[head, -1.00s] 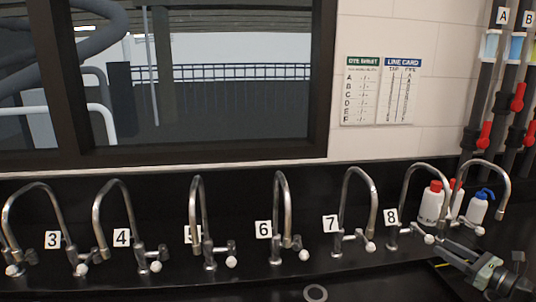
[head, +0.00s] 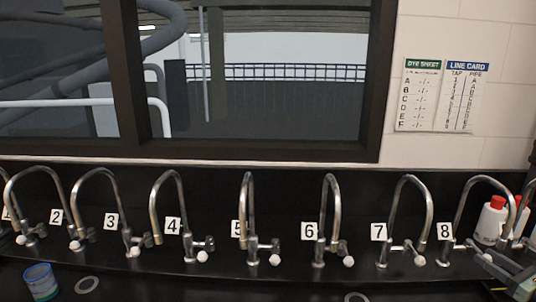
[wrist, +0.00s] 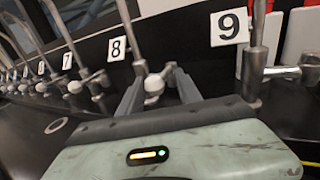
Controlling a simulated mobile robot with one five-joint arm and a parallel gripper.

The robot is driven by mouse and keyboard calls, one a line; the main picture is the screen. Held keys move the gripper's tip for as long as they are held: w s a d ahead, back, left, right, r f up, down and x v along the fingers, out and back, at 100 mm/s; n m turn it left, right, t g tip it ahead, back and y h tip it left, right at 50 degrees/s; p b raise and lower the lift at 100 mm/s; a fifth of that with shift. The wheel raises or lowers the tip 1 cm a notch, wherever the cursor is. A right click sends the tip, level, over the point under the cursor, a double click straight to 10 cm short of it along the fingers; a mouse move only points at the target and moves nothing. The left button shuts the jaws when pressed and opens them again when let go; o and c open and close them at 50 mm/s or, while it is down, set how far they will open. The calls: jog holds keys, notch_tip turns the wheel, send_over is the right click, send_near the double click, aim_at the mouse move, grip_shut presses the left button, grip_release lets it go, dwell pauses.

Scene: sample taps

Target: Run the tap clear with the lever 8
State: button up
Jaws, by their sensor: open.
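Tap 8 (head: 460,215) is a curved steel tap with a number 8 card (head: 445,231) beside it. It also shows in the wrist view (wrist: 139,65). Its lever ends in a white ball knob (wrist: 154,84), which sits between the tips of my open gripper (wrist: 156,76) in the wrist view. One finger is on each side of the knob; I cannot tell whether either touches it. In the head view my gripper (head: 490,264) reaches in from the lower right, partly cut off, and overlaps the lever area of tap 8.
Tap 7 (head: 410,185) stands to the left, with more numbered taps beyond. The number 9 card (wrist: 231,26) and its tap (wrist: 255,75) are close on the right in the wrist view. Red-capped bottles (head: 490,223) stand behind.

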jog(key=d, duration=0.1)
jog(key=w+d, duration=0.1)
jog(key=d, duration=0.1)
jog(key=w+d, duration=0.1)
jog(key=d, duration=0.1)
jog(key=shift+d, duration=0.2)
jog(key=shift+a, duration=0.1)
jog(key=shift+s+a, duration=0.1)
dwell(3.2)
jog(key=a, duration=0.2)
jog(key=s+a, duration=0.1)
jog(key=a, duration=0.1)
jog(key=s+a, duration=0.1)
jog(key=a, duration=0.1)
jog(key=shift+s+a, duration=0.1)
jog(key=shift+a, duration=0.25)
jog(key=shift+d, duration=0.55)
jog(key=v, duration=0.6)
jog(key=shift+s+d, duration=0.15)
jog(key=shift+s, duration=0.15)
